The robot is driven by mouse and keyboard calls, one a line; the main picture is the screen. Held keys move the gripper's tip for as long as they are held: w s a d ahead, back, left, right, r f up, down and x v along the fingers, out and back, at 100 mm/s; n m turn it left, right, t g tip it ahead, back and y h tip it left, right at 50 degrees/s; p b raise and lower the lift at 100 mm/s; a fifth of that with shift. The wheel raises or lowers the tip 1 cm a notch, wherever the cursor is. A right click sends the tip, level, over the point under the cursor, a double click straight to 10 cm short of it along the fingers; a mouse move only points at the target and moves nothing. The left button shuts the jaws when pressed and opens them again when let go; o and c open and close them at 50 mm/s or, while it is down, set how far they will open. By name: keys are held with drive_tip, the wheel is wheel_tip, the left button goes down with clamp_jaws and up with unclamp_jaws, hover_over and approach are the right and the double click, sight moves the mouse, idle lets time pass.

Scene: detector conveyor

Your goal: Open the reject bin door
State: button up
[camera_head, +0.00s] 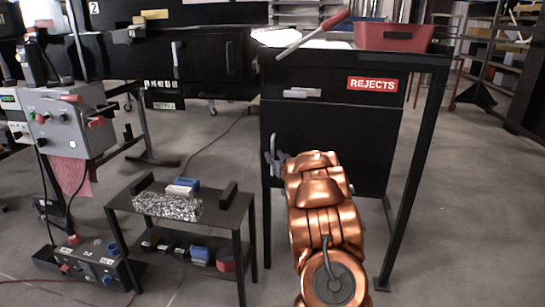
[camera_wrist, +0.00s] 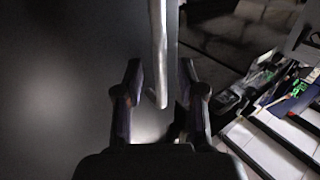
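The reject bin (camera_head: 335,135) is a black box under a black table, with a red REJECTS label (camera_head: 372,84) on its upper front. A pale bar handle (camera_head: 301,92) is on the upper front, left of the label. The front looks closed.
A red tray (camera_head: 393,38) and a red-handled tool (camera_head: 312,37) are on the bin's table. A low black table (camera_head: 225,212) with a speckled block (camera_head: 167,206) stands at left. A grey control box (camera_head: 67,125) is farther left. Floor right of the bin is clear.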

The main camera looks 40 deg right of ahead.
drive_tip(key=shift+x, duration=0.8)
drive_tip(key=shift+w+d+f, duration=0.1)
drive_tip(key=shift+w, duration=0.25)
clamp_jaws()
